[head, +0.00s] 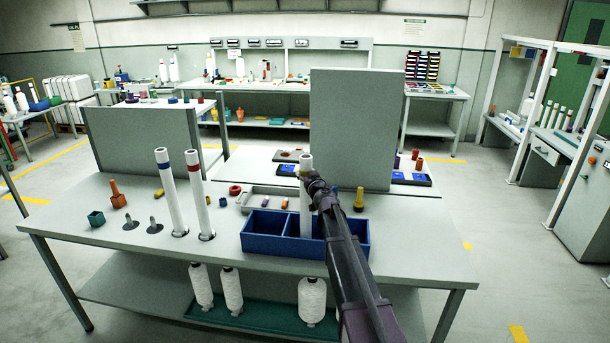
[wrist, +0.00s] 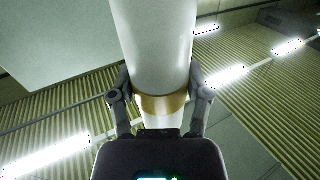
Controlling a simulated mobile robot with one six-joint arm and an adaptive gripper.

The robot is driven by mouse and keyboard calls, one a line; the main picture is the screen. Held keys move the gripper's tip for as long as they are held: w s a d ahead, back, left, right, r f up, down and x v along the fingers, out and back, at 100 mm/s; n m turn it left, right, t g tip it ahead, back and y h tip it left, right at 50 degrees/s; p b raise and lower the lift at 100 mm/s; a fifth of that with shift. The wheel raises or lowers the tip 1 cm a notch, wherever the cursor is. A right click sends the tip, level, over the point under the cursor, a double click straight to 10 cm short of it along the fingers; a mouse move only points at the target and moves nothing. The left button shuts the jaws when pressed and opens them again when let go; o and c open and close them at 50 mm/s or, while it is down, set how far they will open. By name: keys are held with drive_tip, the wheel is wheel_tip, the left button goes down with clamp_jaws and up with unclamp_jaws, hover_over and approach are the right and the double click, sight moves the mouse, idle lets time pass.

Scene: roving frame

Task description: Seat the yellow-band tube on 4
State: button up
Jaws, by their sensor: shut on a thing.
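My gripper (head: 314,184) is shut on the yellow-band tube (head: 306,215), a white tube held about upright over the blue bin. In the wrist view the fingers of my gripper (wrist: 160,92) clasp the white tube (wrist: 155,40) from both sides near its gold-yellow band (wrist: 160,104). I cannot tell whether its lower end is inside the bin or above it. Two short bare pegs, the left one (head: 130,222) and the right one (head: 154,226), stand on the table. A blue-band tube (head: 168,195) and a red-band tube (head: 199,200) stand beside them. No number 4 is legible.
The blue bin (head: 285,247) has compartments and sits near the table's front edge. A green cup (head: 96,218), an orange piece (head: 117,194) and a grey tray (head: 256,196) lie on the table (head: 75,245). A grey panel (head: 350,130) rises behind the held tube.

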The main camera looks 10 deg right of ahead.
drive_tip(key=o, duration=1.4)
drive_tip(key=shift+f, duration=0.1)
drive_tip(key=shift+c, duration=0.2)
drive_tip(key=s+d, duration=0.2)
drive_tip(key=s, duration=1.1)
drive_tip(key=shift+s+r, duration=0.25)
drive_tip(key=shift+s, duration=0.1)
